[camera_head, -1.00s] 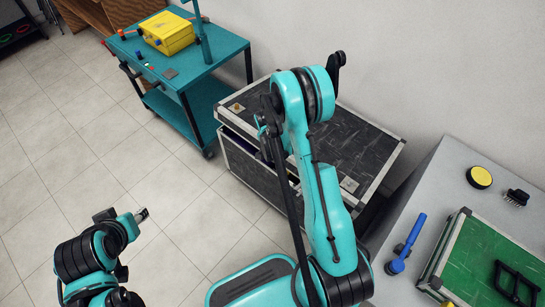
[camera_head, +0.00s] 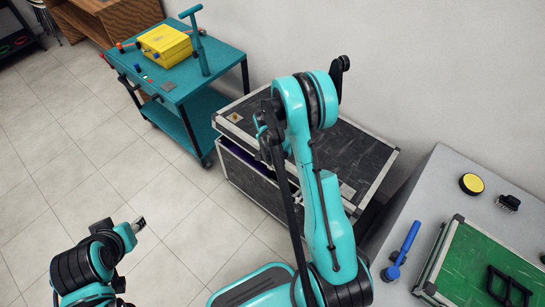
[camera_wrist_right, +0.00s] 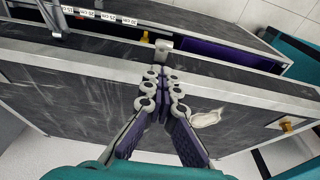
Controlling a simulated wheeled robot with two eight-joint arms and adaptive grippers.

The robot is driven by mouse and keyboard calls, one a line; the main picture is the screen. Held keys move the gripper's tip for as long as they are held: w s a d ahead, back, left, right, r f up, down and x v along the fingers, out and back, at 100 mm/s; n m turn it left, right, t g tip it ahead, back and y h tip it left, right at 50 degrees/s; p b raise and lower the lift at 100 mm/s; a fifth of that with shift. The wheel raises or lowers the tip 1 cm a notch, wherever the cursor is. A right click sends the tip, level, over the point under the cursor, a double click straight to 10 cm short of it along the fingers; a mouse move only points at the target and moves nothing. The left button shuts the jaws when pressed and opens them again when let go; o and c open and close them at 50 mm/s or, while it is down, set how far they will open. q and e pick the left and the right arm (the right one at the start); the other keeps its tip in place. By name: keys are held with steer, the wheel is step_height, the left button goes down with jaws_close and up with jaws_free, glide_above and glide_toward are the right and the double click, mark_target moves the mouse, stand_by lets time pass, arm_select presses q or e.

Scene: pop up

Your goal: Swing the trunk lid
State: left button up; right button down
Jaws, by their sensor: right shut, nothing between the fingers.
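The trunk (camera_head: 255,182) is a black case with silver edges, standing against the wall in the head view. Its lid (camera_head: 365,150) is slightly raised, leaving a narrow gap along the front with purple lining (camera_wrist_right: 225,55) showing in the right wrist view. My right gripper (camera_wrist_right: 163,72) is shut and empty, its fingertips over the lid's silver front edge by a small metal catch (camera_wrist_right: 163,45). I cannot tell whether it touches. My right arm hides part of the trunk and most of that gripper in the head view. My left gripper (camera_head: 139,224) is over the floor, away from the trunk; its jaw opening is unclear.
A teal cart (camera_head: 215,135) with a yellow box (camera_head: 166,44) stands left of the trunk. A grey table (camera_head: 440,185) at the right holds a green case (camera_head: 490,255), a blue tool (camera_head: 404,250) and a yellow disc (camera_head: 472,184). Tiled floor (camera_head: 70,140) is clear at the left.

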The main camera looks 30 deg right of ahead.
steer(key=w+d+r+p, duration=0.1)
steer(key=d+r+p, duration=0.2)
steer(key=r, duration=0.3)
steer(key=w+d+r+p, duration=0.1)
steer(key=d+r+p, duration=0.2)
steer(key=r, duration=0.4)
steer(key=shift+w+r+p, duration=0.25)
steer(key=shift+r+p, duration=0.05)
steer(key=shift+p, duration=0.5)
steer(key=c, duration=2.2)
jaws_free()
steer(key=o, duration=0.4)
steer(key=shift+r, duration=0.1)
